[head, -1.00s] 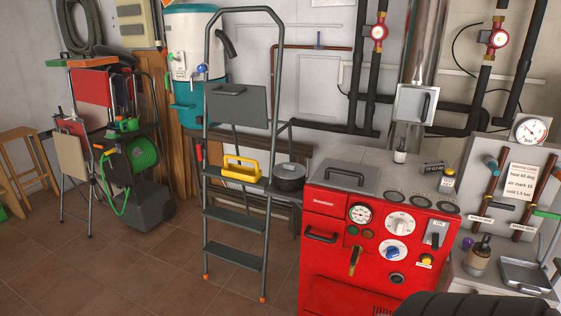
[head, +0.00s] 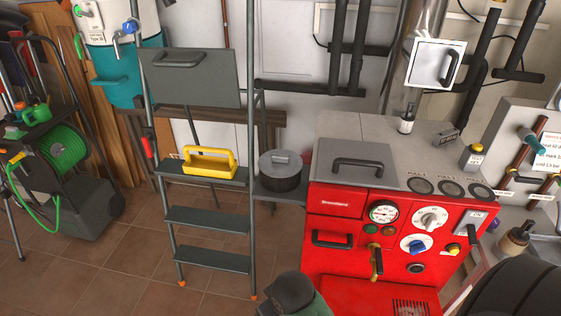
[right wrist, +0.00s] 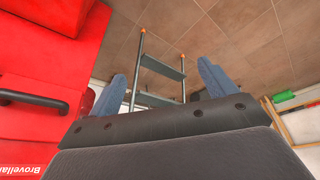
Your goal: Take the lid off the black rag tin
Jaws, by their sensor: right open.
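The black rag tin (head: 280,178) is a short, round, dark tin standing upright in the head view, between the stepladder and the red boiler. Its grey lid (head: 273,157) sits on top with a small raised handle. My right gripper (right wrist: 162,72) is open and empty in the right wrist view, its two blue fingers spread apart. It points toward the lower stepladder and the floor, beside the red boiler. I cannot make out the tin in the right wrist view. My left gripper is not in view.
The grey stepladder (head: 207,219) with a yellow tool caddy (head: 207,163) stands left of the tin. The red boiler (head: 345,262) stands close on its right. A green hose reel (head: 62,148) is at far left. Tiled floor (head: 120,265) is clear in front of the ladder.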

